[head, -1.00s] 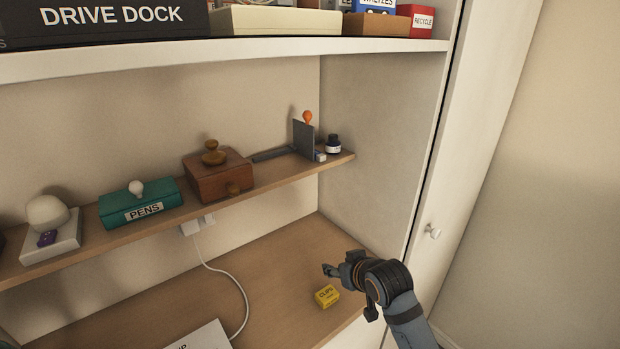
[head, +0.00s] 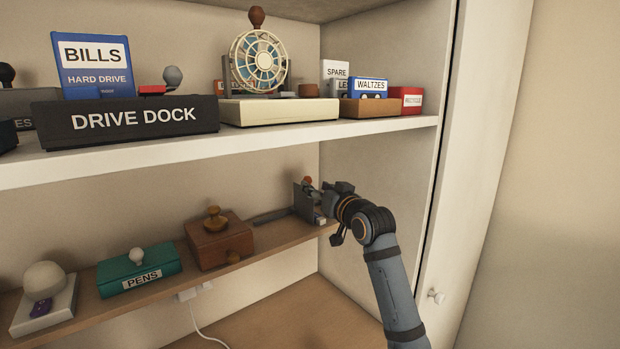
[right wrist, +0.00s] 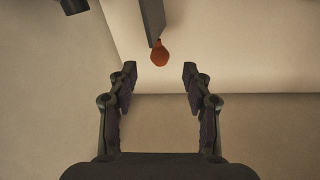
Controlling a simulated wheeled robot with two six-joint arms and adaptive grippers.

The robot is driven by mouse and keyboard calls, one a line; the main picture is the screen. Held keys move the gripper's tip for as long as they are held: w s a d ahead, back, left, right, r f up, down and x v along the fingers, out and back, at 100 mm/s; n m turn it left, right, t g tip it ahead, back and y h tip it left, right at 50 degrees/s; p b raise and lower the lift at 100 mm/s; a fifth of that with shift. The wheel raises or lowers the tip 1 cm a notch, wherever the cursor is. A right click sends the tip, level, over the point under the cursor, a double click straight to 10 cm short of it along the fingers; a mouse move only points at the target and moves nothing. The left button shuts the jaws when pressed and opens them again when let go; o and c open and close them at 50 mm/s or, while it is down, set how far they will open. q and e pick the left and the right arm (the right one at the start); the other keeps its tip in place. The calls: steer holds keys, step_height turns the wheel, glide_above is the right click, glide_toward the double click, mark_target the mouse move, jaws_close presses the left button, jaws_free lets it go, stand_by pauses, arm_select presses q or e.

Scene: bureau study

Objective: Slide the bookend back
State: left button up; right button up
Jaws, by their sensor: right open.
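The bookend (head: 303,201) is a dark grey upright plate near the right end of the wooden middle shelf, with a long flat dark base strip (head: 275,216) running left. An orange-red knob (head: 308,181) shows at its top. In the right wrist view the plate (right wrist: 152,20) comes in from the top, with the orange knob (right wrist: 159,54) at its end. My right gripper (head: 326,205) is just right of the bookend. In the wrist view its open fingers (right wrist: 160,70) stand either side of the knob's line, with the knob slightly beyond the tips. My left gripper is not in view.
A brown wooden box (head: 219,245) stands left of the bookend strip, then a teal pens box (head: 137,273). A white upper shelf (head: 250,142) with a drive dock (head: 130,120) hangs above. The cabinet's right wall (head: 385,165) is close to the gripper.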

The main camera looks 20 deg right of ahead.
mark_target(310, 182)
steer(key=shift+w+a+p, duration=0.2)
steer(key=shift+w+p, duration=0.15)
steer(key=shift+w, duration=0.85)
steer(key=shift+w+a+p, duration=0.15)
steer(key=shift+w+p, duration=0.15)
steer(key=shift+w, duration=0.85)
jaws_close()
